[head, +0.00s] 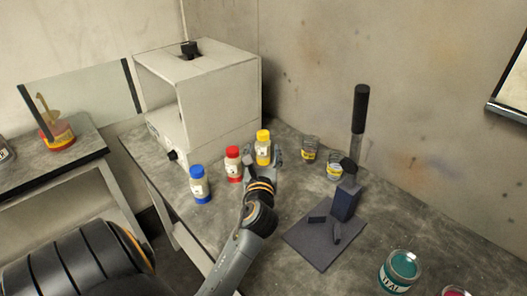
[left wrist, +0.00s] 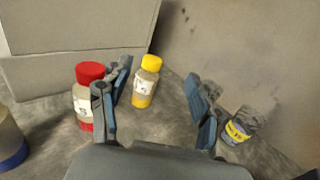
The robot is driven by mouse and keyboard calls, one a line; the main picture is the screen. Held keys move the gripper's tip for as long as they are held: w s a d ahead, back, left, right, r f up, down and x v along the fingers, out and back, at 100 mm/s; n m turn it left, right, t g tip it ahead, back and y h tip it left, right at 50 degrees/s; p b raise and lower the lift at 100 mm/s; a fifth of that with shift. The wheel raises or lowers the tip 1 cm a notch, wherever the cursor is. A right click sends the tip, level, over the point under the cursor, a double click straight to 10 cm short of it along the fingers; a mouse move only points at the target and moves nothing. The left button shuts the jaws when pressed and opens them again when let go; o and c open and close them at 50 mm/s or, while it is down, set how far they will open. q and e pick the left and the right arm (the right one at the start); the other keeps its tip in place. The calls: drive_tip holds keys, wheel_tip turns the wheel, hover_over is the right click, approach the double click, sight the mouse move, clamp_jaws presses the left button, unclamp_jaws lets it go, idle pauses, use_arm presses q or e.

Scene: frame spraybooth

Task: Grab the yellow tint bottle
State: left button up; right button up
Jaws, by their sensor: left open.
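The yellow tint bottle (head: 263,147), with a yellow cap and a pale label, stands upright on the grey table in front of the white box. In the left wrist view the bottle (left wrist: 147,82) shows between the two fingers, beyond them and closer to the left finger. My left gripper (head: 264,160) is open and empty, on the near side of the bottle. It also shows in the left wrist view (left wrist: 160,88), with its blue-padded fingers spread wide. My right gripper is in neither view.
A red-capped bottle (head: 233,164) stands just left of the gripper, close to its left finger. A blue-capped bottle (head: 199,185) stands farther left. Clear cups (head: 309,150) (head: 334,171) stand to the right. A dark mat (head: 312,247) holds a dark block (head: 345,202). A teal can (head: 399,273) stands at lower right.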

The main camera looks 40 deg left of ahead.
sight(263, 137)
use_arm(q)
drive_tip(key=w+a+f+b, duration=0.1)
drive_tip(key=w, duration=0.1)
drive_tip(key=w+a+f, duration=0.2)
drive_tip(key=w+a+f+b, duration=0.1)
drive_tip(key=w+a, duration=0.1)
drive_tip(key=shift+w+a+f+b, duration=0.1)
drive_tip(key=shift+f+b, duration=0.15)
drive_tip(key=shift+b, duration=0.1)
drive_tip(key=shift+w+a, duration=0.25)
drive_tip(key=shift+w+a+r, duration=0.2)
drive_tip(key=shift+w+a, duration=0.1)
drive_tip(key=shift+w, duration=0.05)
drive_tip(key=p+x, duration=0.1)
drive_tip(key=x, duration=0.2)
drive_tip(key=shift+w+a+r, duration=0.15)
drive_tip(key=shift+a, duration=0.2)
drive_tip(key=shift+w+a, duration=0.25)
drive_tip(key=shift+w, duration=0.1)
drive_tip(key=c, duration=1)
clamp_jaws()
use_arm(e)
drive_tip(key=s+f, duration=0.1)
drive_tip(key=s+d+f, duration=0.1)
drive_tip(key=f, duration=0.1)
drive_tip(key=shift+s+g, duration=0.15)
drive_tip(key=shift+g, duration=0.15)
